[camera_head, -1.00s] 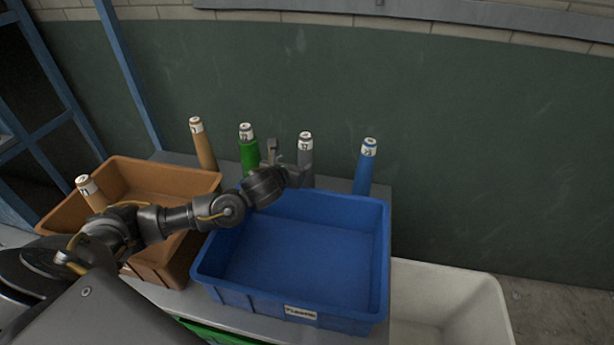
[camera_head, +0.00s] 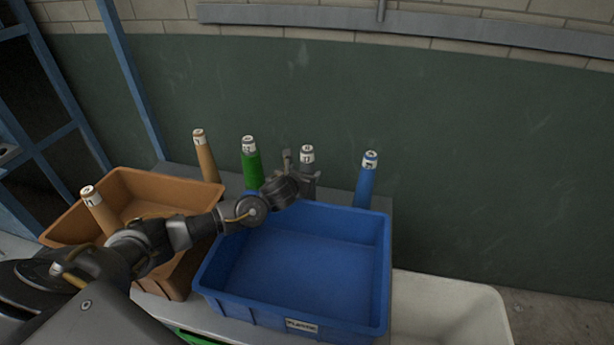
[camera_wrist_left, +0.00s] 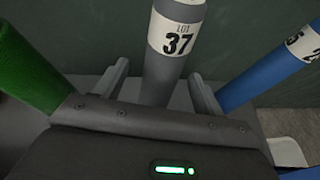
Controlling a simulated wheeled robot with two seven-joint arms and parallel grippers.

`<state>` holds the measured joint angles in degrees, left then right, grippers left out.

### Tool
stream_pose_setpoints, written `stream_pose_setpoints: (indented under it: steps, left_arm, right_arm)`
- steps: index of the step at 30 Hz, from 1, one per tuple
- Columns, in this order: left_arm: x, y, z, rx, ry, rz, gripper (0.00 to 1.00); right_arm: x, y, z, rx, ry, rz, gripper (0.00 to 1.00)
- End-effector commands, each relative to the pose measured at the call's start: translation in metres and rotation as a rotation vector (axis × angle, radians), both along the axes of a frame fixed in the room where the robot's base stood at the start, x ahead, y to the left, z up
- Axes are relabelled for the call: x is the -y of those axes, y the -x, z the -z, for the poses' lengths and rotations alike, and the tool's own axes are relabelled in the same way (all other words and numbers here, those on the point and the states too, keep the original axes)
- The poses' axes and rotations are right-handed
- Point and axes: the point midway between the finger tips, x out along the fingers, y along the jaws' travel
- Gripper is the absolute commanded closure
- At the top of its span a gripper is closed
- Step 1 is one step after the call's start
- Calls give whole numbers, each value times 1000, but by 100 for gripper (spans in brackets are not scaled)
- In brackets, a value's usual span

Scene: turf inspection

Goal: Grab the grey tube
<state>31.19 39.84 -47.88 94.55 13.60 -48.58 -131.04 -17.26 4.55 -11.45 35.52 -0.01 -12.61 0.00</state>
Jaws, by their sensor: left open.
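The grey tube (camera_head: 307,162) stands upright behind the blue bin, with a white label at its top. In the left wrist view the grey tube (camera_wrist_left: 168,75) carries a label reading "LOT 37" and stands between the two fingers of my left gripper (camera_wrist_left: 160,85). The fingers are apart, one on each side of the tube, with a gap visible on both sides. In the head view my left gripper (camera_head: 300,168) is at the tube, and partly hides its lower part. My right gripper is not seen.
A green tube (camera_head: 251,170) stands to the left and a blue tube (camera_head: 366,180) to the right. An orange tube (camera_head: 205,160) stands further left, another (camera_head: 98,210) in the brown bin (camera_head: 150,183). The blue bin (camera_head: 290,265) is in front; a white bin (camera_head: 450,305) is lower right.

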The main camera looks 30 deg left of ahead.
Motion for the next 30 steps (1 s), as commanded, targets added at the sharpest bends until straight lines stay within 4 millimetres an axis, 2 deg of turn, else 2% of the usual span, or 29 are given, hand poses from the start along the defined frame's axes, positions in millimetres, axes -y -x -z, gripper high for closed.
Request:
stream_pose_setpoints:
  steps: [3, 7, 17, 28, 30]
  left_arm:
    - [1, -15, 6, -2, 1, -1, 30]
    - [-1, -29, 12, 0, -1, -2, 30]
    - [-2, -34, 16, 0, -1, -1, 30]
    - [-2, -34, 16, 0, -1, -1, 76]
    - [-2, -34, 16, 0, -1, 0, 79]
  right_arm:
    - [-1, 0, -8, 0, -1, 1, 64]
    - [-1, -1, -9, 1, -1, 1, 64]
    - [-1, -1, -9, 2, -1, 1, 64]
    - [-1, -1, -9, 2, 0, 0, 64]
    - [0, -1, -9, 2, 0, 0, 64]
